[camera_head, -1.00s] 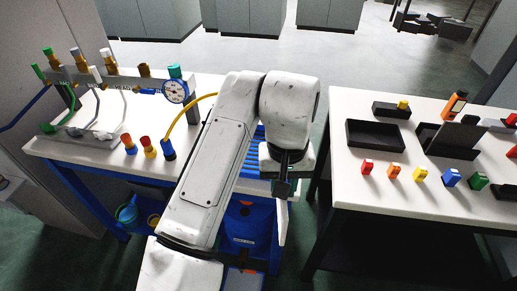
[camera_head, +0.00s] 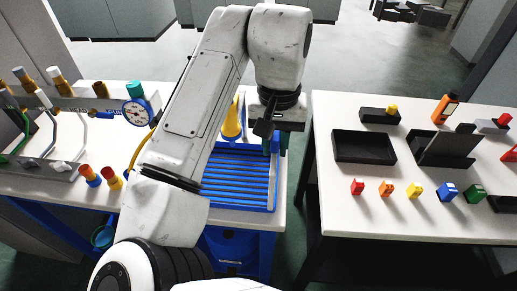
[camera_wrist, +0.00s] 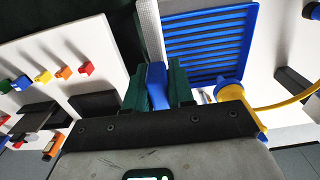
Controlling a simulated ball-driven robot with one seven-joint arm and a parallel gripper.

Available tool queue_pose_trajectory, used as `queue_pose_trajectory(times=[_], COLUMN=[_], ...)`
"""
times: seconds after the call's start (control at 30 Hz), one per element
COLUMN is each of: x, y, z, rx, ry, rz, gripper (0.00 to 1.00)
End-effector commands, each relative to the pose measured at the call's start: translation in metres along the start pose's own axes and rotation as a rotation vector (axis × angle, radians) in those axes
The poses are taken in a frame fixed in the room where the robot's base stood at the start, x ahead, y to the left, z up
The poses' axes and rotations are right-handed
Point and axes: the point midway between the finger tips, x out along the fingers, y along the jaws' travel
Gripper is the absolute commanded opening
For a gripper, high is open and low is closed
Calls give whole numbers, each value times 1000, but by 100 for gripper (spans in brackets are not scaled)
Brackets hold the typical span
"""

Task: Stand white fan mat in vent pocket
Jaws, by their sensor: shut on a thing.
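My gripper (camera_wrist: 157,88) is shut over the right end of the left table, beside a blue slatted tray (camera_head: 240,180). Its green fingers also show in the head view (camera_head: 276,143). Between them is a blue piece (camera_wrist: 156,76), apparently the grip of the white fan mat. A narrow, white, finely textured strip (camera_wrist: 150,28) runs out beyond the fingertips, along the edge of the slatted tray; it looks like the mat seen nearly edge-on.
A yellow cone-shaped piece (camera_head: 232,120) stands behind the slatted tray. A gauge (camera_head: 137,112) and pipes are at left. A gap separates the tables. The right table holds a black tray (camera_head: 364,147), a black holder (camera_head: 445,148), an orange bottle (camera_head: 445,108) and several coloured blocks.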

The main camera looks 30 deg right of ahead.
Motion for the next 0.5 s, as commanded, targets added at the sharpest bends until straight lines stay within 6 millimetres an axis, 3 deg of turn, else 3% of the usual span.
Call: queue_pose_trajectory(times=[0.2,0.33,0.5], x=[23,49,67], y=[-8,-12,-18], z=[-49,-68,-86], rx=[1,1,0], ry=[-3,-4,-3], rz=[5,7,1], gripper=[0,0,0])
